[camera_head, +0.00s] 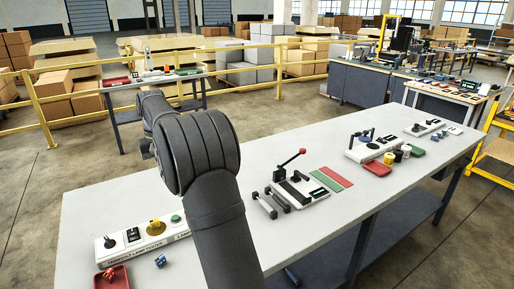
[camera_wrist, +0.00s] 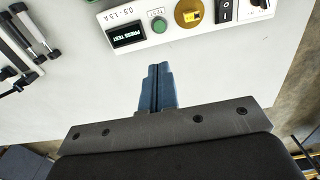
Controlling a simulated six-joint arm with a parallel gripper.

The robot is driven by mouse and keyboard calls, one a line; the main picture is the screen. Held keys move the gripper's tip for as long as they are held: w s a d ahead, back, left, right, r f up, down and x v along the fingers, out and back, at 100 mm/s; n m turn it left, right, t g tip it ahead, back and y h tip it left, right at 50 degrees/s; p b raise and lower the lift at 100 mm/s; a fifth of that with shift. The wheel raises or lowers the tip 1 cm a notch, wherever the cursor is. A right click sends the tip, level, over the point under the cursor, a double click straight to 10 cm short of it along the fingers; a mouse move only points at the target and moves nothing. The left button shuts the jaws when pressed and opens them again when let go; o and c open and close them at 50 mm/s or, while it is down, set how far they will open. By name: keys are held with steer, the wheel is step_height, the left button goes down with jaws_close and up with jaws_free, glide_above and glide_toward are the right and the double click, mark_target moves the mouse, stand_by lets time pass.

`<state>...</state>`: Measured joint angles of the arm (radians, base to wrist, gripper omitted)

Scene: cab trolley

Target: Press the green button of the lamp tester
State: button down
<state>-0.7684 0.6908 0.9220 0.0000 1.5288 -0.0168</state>
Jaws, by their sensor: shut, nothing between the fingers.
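The lamp tester (camera_head: 125,250) is a white box at the near left of the grey bench, its right end partly hidden behind my arm. Its green button (camera_head: 176,218) shows just left of my arm. In the wrist view the round green button (camera_wrist: 158,24) sits between a dark "PRESS TEST" display (camera_wrist: 126,34) and a brass socket with a yellow part (camera_wrist: 192,16). My gripper (camera_wrist: 157,68) is shut and empty, with its blue fingers close together. In the picture its tips are below the button and apart from it. I cannot make out the gripper in the head view.
A black rocker switch (camera_wrist: 226,10) is on the tester. A red tray (camera_head: 111,278) and a small blue part (camera_head: 160,261) lie in front of it. A fixture with a red-knobbed lever (camera_head: 300,188) stands right of my arm. Bare bench surface lies around my fingers.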

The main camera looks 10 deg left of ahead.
steer(key=n+t+h, duration=0.1)
steer(key=n+t, duration=0.8)
steer(key=n, duration=0.7)
glide_above(173, 219)
step_height(173, 219, down, 7)
steer(key=shift+f, duration=0.15)
steer(key=shift+f, duration=4.35)
steer(key=shift+f, duration=0.4)
